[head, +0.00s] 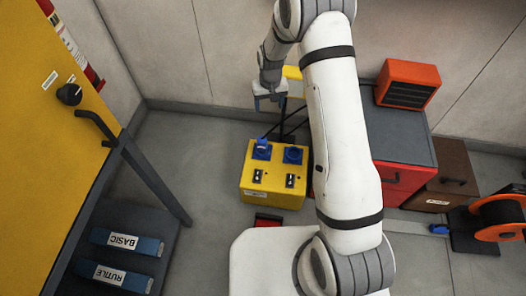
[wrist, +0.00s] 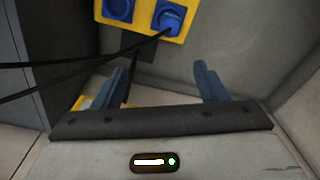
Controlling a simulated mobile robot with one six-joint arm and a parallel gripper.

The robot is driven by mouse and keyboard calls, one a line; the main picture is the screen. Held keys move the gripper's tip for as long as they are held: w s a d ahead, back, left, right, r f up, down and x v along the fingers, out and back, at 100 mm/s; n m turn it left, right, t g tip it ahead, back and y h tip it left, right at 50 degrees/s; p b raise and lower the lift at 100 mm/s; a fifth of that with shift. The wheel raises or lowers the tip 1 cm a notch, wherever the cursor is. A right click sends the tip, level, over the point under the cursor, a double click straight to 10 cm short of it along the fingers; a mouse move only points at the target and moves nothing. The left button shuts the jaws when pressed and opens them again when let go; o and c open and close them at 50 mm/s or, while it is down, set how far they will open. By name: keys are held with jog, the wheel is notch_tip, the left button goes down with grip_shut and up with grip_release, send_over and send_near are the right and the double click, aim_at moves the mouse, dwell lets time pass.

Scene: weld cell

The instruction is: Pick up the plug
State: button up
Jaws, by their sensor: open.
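A blue plug (head: 262,147) appears seated in the left socket on top of the yellow power box (head: 247,186) in the head view. In the wrist view the plug (wrist: 170,18) is at the top, with a black cable running off to the left. A second blue socket (head: 293,155) beside it looks empty. My gripper (head: 270,104) is open and empty, above and behind the box in the head view. In the wrist view its two blue fingers (wrist: 159,76) stand apart, with the plug beyond their tips.
A red cabinet (head: 401,183) with an orange heater (head: 407,84) stands right of the box. An orange reel (head: 500,217) with a blue connector (head: 440,229) is at far right. A yellow cabinet (head: 45,130) and two labelled packs (head: 127,242) are left.

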jog(key=b, duration=0.4)
send_near(262, 139)
jog(key=f, duration=0.3)
jog(key=w+f, duration=0.1)
jog(key=f, duration=0.1)
jog(key=shift+f, duration=0.2)
jog(key=f+b, duration=0.1)
jog(key=f, duration=0.2)
jog(key=f+b, duration=0.1)
jog(key=f, duration=0.2)
jog(key=shift+s+b, duration=0.25)
jog(key=shift+b, duration=0.1)
jog(key=shift+r, duration=0.1)
jog(key=c, duration=1.2)
